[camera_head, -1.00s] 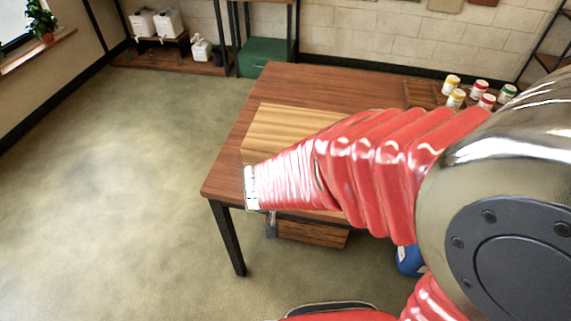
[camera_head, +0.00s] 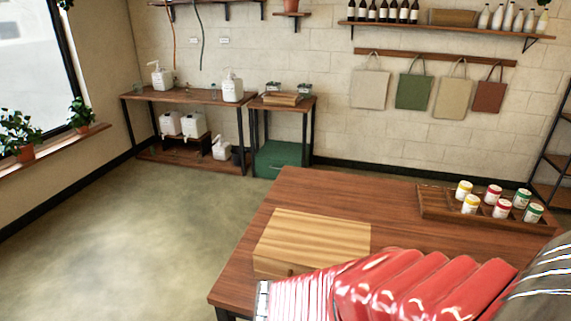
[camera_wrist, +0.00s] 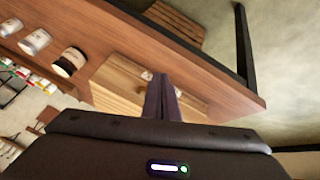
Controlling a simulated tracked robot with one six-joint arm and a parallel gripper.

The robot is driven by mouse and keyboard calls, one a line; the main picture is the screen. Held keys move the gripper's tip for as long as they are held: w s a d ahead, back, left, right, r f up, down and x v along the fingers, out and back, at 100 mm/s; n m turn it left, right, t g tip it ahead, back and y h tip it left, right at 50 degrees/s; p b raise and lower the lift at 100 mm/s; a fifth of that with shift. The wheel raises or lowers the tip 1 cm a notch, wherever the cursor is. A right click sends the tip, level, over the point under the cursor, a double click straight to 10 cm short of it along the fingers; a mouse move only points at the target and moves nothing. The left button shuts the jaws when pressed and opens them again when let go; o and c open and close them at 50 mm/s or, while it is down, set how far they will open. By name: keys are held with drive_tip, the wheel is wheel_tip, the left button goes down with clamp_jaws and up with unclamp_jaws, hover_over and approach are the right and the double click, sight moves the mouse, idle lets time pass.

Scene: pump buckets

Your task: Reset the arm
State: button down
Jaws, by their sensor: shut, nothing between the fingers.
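My arm, in a red ribbed sleeve, reaches in from the lower right of the head view, over the near part of the wooden table (camera_head: 330,195). My gripper (camera_wrist: 162,92) shows in the wrist view as two dark fingers pressed together, with nothing between them. The fingers are not visible in the head view.
A wooden tray (camera_head: 430,205) with several small jars stands at the table's right. A green box (camera_head: 278,158) is below one. The floor (camera_head: 130,240) at left is clear.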

drive_tip(key=s+d+r+y, duration=0.1)
drive_tip(key=s+d+r, duration=0.4)
drive_tip(key=r, duration=0.3)
drive_tip(key=s+d+r+y, duration=0.1)
drive_tip(key=s+d+r, duration=0.5)
drive_tip(key=s+r, duration=0.2)
drive_tip(key=shift+r+m+g+y, duration=0.3)
drive_tip(key=shift+r+y, duration=0.1)
drive_tip(key=shift+r, duration=0.05)
drive_tip(key=shift+s, duration=0.1)
idle(0.8)
